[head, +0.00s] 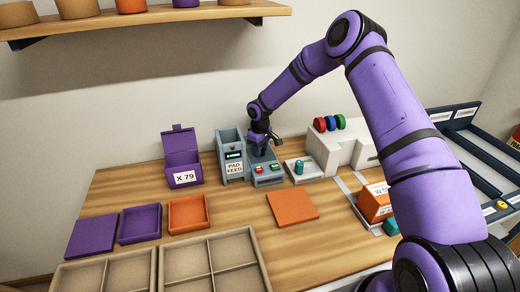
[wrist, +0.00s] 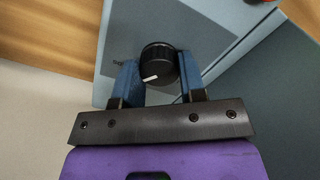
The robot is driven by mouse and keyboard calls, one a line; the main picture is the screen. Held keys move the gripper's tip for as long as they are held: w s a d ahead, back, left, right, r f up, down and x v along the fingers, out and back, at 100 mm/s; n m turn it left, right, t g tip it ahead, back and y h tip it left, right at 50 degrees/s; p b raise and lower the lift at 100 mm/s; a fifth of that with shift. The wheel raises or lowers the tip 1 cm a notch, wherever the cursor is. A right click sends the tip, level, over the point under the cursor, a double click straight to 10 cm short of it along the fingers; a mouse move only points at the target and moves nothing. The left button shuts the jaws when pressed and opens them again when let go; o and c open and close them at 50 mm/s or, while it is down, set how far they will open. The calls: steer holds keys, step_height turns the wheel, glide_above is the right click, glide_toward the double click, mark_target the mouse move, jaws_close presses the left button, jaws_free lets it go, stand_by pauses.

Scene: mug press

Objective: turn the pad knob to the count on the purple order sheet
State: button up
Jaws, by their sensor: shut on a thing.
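The pad feed machine (head: 230,155) is a grey-blue box labelled PAD FEED with a small green display. Its black knob (wrist: 157,64) with a white pointer mark shows in the wrist view. My gripper (wrist: 157,78) has its blue fingers on both sides of the knob and is shut on it. In the head view my gripper (head: 260,146) is at the machine's right side, and the knob is hidden there. The purple box (head: 182,158) with its lid up stands left of the machine and carries a white tag reading X 79. I cannot make out a separate purple order sheet.
A red and a green button sit on the machine's low front (head: 268,169). Purple (head: 140,224) and orange (head: 189,213) trays and divided cardboard boxes (head: 207,262) lie at the front left. A white machine (head: 340,150) stands right of my gripper. A shelf (head: 140,20) hangs above.

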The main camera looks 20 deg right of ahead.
steer(key=n, duration=0.3)
steer(key=shift+n, duration=2)
steer(key=o, duration=0.9)
steer(key=shift+r, duration=0.1)
step_height(320, 180, up, 11)
steer(key=shift+f, duration=0.2)
steer(key=shift+s, duration=0.1)
